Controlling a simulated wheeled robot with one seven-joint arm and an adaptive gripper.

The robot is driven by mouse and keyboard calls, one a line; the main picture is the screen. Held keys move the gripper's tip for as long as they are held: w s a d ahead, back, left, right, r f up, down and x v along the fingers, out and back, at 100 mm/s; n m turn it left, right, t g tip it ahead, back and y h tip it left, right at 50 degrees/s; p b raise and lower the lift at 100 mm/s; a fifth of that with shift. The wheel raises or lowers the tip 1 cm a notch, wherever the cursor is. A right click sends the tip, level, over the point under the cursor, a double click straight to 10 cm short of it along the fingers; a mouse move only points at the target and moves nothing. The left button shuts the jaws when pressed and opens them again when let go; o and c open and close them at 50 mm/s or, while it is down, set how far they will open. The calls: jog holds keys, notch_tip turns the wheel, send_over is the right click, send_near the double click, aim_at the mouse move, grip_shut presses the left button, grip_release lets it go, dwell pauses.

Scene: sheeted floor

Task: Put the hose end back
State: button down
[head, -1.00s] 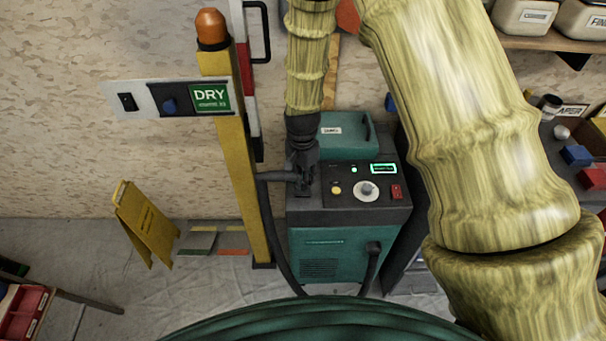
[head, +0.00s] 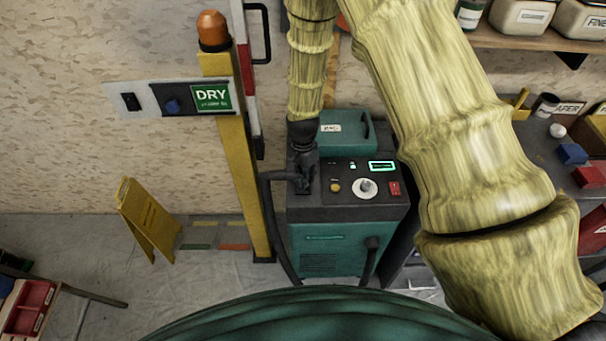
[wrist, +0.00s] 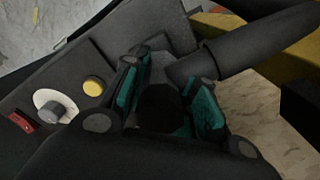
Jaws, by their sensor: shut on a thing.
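The hose end, a black nozzle (wrist: 160,103), sits between the two teal-padded fingers of my gripper (wrist: 170,100) in the wrist view. A black hose (wrist: 265,48) runs from it to the upper right. In the head view my gripper (head: 306,178) points down over the left side of the teal and black machine (head: 325,245), shut on the hose end. The black hose also shows there (head: 268,215), bending left and down beside the machine. The gripper hides most of the hose end, and I cannot tell whether it is seated in anything.
The machine's top has a yellow button (head: 335,187), a pale knob (head: 365,188) and a red switch (head: 395,188). A yellow post (head: 240,170) stands close on the left. A yellow floor sign (head: 148,220) stands farther left. A cluttered bench (head: 560,135) is at the right.

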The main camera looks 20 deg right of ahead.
jog(key=shift+f, duration=0.15)
jog(key=c, duration=1.1)
grip_release()
jog(key=shift+r+b, duration=1.8)
jog(key=shift+r, duration=4.35)
